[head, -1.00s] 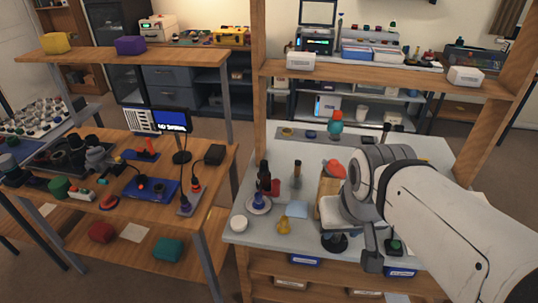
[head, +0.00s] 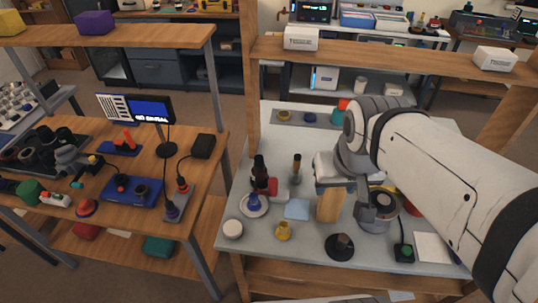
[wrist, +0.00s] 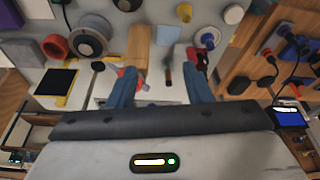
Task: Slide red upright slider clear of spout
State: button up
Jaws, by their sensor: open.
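A small upright red part (head: 272,186) stands on the grey bench beside a dark bottle-like piece (head: 260,172). It looks like the red slider, but which part is the spout I cannot tell. The red part also shows in the wrist view (wrist: 202,60), just past the tip of the right finger. My gripper (wrist: 162,82) is open, with its two blue fingers apart and nothing held between them. In the wrist view a thin dark stick-like piece (wrist: 167,68) appears in the gap beyond the fingers.
A wooden block (head: 328,205) stands to the right of the red part. A blue flask-like piece on a saucer (head: 253,203), a white cup (head: 232,229) and a yellow piece (head: 283,231) are near the front left. A light blue pad (head: 296,209) lies flat among them.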

jog(key=w+a+f+m+g+b, duration=0.1)
jog(key=w+a+f+b, duration=0.1)
jog(key=w+f, duration=0.35)
jog(key=w+a+f+g+b, duration=0.1)
jog(key=w+f, duration=0.1)
jog(key=w, duration=0.6)
jog(key=m+g+b, duration=0.1)
jog(key=b, duration=0.2)
send_over(273, 180)
notch_tip(273, 180, down, 16)
jog(key=shift+s+r, duration=0.1)
jog(key=shift+r, duration=0.1)
jog(key=shift+f, duration=3.95)
grip_shut()
